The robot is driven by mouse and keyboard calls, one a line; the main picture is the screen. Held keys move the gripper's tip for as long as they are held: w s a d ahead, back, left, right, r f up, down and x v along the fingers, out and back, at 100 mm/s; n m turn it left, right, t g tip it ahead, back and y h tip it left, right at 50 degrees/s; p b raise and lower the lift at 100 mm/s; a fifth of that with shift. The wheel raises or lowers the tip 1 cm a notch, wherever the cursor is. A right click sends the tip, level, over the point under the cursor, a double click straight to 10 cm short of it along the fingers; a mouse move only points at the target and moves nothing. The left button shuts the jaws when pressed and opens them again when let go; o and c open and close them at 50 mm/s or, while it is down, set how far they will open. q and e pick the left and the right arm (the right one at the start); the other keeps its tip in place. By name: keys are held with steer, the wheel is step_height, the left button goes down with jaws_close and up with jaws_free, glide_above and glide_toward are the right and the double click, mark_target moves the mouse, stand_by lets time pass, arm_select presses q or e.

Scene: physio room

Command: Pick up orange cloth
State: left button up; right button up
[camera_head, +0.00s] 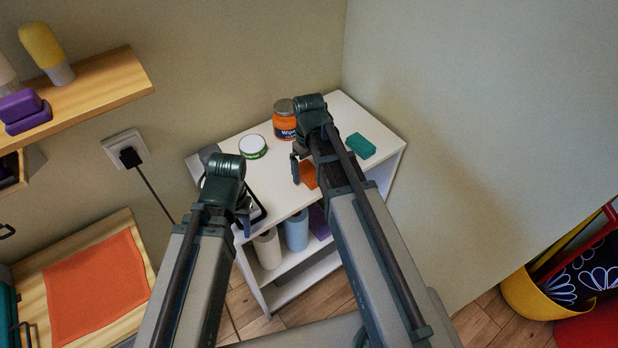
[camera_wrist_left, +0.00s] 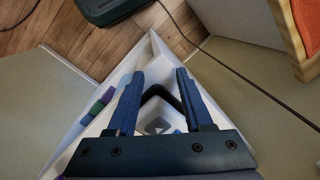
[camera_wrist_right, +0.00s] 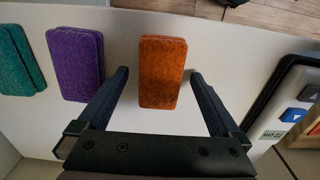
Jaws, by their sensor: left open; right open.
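The orange cloth (camera_wrist_right: 162,72) is a small folded block lying flat on the white shelf top. In the right wrist view it sits between the fingers of my right gripper (camera_wrist_right: 158,82), slightly beyond the tips, with no visible grip on it. In the head view the orange cloth (camera_head: 308,175) is partly covered by my right gripper (camera_head: 301,168), which is open above it. My left gripper (camera_head: 243,212) is open and empty over the left front of the shelf, and its fingers show in the left wrist view (camera_wrist_left: 160,82).
A purple cloth (camera_wrist_right: 75,64) and a teal cloth (camera_head: 361,145) lie beside the orange one. An orange-labelled jar (camera_head: 284,125) and a white-green tub (camera_head: 252,147) stand behind. A black-framed device (camera_wrist_right: 289,92) is at the other side. A larger orange mat (camera_head: 97,287) lies on the wooden surface.

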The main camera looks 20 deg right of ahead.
steer(key=shift+r, duration=0.1)
steer(key=c, duration=1.4)
arm_select(q)
steer(key=shift+r, duration=0.1)
